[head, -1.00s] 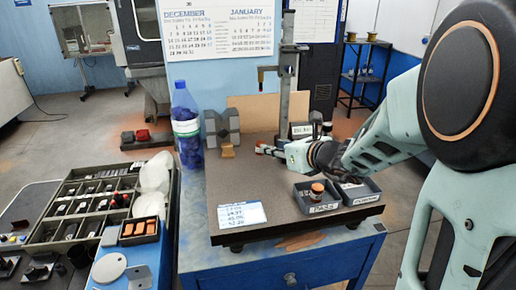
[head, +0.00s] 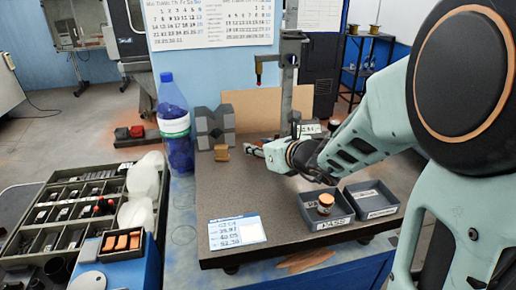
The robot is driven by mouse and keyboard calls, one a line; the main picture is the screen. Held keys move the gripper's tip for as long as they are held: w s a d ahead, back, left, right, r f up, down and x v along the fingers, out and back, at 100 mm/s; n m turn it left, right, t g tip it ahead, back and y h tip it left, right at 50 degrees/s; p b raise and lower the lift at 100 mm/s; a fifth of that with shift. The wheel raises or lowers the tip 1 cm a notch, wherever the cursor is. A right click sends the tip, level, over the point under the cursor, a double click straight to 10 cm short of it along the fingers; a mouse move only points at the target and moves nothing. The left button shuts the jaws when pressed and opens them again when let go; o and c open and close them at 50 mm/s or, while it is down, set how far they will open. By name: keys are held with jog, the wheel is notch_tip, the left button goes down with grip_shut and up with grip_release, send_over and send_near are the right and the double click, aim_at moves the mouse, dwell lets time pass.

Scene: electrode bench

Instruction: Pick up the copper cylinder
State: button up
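A small copper-coloured piece (head: 221,153) stands on the dark plate in front of the grey V-shaped block; its exact shape is too small to tell. A short round piece with a copper-coloured top (head: 325,201) stands in the left small tray (head: 309,213) near the plate's front right. I cannot tell which is the copper cylinder. My gripper (head: 254,150) reaches in from the right, low over the plate, its fingers pointing left. Its tips are a short way right of the piece by the block, apart from it. Finger opening is too small to make out.
The dark plate (head: 260,200) carries the grey V-shaped block (head: 214,122), a vertical stand (head: 290,80), a label card (head: 237,231) and a second tray (head: 371,200). A bottle (head: 174,125) stands at its left. A compartment tray (head: 25,243) lies further left.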

jog(key=shift+s, duration=0.1)
jog(key=shift+c, duration=0.4)
grip_shut()
jog(key=shift+r, duration=0.15)
